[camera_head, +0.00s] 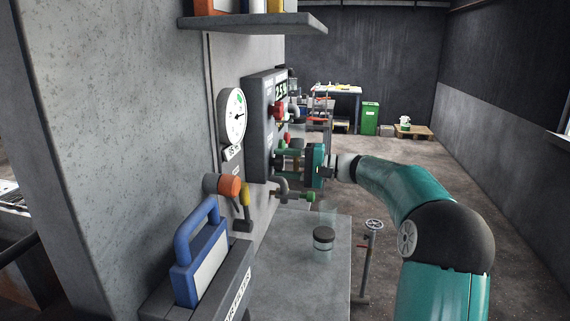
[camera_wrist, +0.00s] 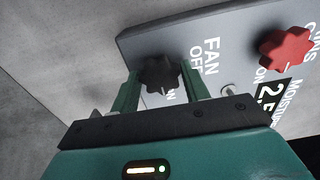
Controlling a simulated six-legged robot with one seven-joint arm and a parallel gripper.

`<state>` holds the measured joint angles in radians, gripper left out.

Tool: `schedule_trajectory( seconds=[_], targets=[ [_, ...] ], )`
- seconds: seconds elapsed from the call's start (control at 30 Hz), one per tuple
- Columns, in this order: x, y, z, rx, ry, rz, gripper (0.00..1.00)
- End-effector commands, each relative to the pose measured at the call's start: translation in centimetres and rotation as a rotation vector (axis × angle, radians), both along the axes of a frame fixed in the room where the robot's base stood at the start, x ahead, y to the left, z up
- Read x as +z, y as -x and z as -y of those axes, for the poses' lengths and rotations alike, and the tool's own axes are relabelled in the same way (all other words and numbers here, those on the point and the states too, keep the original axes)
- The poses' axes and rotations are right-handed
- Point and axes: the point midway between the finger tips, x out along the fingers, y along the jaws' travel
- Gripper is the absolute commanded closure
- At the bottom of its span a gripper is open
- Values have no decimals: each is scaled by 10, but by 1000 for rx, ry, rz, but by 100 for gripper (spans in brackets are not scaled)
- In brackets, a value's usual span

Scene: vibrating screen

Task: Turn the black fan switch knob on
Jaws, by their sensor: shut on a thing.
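The black fan knob (camera_wrist: 161,73) is a lobed knob on the grey control panel (camera_wrist: 215,48), beside the letters FAN and OFF in the wrist view. My gripper (camera_wrist: 160,88) has its two green fingers on either side of the knob and is shut on it. In the head view my gripper (camera_head: 290,160) reaches the lower part of the panel (camera_head: 260,130) from the right. The knob is hidden there by the gripper. The knob's exact turn angle is hard to tell.
A red lobed knob (camera_wrist: 285,48) sits to the right on the panel. A round gauge (camera_head: 233,117), an orange-capped fitting (camera_head: 228,186) and pipes are on the wall nearby. A jar (camera_head: 323,238) stands on the grey table (camera_head: 290,285) below. A valve stand (camera_head: 369,260) is beside it.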

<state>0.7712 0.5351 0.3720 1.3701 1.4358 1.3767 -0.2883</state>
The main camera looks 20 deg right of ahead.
Motion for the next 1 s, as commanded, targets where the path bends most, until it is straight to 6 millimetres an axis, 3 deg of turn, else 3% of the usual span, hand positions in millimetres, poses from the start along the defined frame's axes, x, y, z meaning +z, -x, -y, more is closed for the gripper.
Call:
schedule_trajectory(
  seconds=[0.2,0.23,0.33,0.73,1.0],
  targets=[
    [0,0,-1,1,-1,0,77],
    [0,0,-1,1,-1,0,52],
    [0,0,-1,1,-1,0,35],
    [0,4,7,-1,1,1,35],
    [0,32,49,-4,1,1,35]
  ],
)
